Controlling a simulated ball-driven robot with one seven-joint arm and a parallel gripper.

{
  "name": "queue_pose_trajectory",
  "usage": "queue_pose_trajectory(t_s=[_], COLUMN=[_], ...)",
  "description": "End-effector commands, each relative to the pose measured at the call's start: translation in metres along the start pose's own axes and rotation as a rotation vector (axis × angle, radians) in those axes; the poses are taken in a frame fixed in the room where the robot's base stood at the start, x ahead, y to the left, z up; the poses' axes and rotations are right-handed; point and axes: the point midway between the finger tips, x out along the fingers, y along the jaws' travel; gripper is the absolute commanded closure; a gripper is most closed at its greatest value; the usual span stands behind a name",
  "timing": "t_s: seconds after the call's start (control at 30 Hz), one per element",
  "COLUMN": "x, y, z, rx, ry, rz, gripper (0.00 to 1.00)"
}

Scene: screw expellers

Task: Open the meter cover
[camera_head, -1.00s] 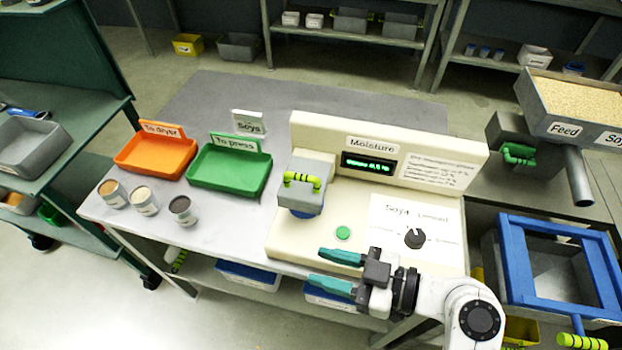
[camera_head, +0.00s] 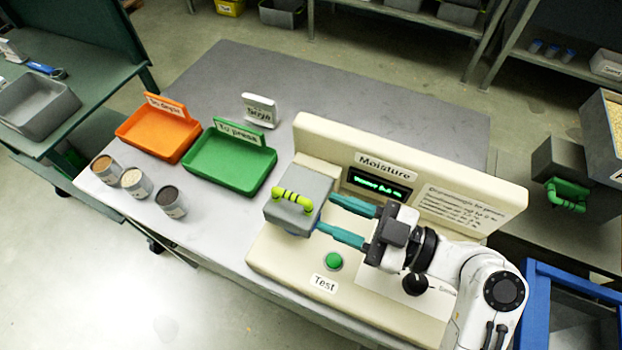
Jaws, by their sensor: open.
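The moisture meter (camera_head: 385,291) is a cream housing on the grey table, with a lit green display (camera_head: 380,184) on its upright back panel. Nothing is between the fingers.
A green button (camera_head: 333,261) lies in front of the cover, and a black knob (camera_head: 415,284) sits below my wrist. A green tray (camera_head: 230,165), an orange tray (camera_head: 157,135) and three sample cups (camera_head: 135,182) stand to the left.

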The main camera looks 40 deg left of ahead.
Motion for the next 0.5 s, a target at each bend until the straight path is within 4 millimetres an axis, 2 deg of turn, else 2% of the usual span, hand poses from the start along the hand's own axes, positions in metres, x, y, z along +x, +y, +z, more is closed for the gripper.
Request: queue_pose_trajectory(t_s=[0.17, 0.5], x=[0.014, 0.062], y=[0.000, 0.000], z=[-0.002, -0.002], rx=[0.001, 0.001], ry=[0.001, 0.000], rz=[-0.003, -0.002], gripper=[0.60, 0.60])
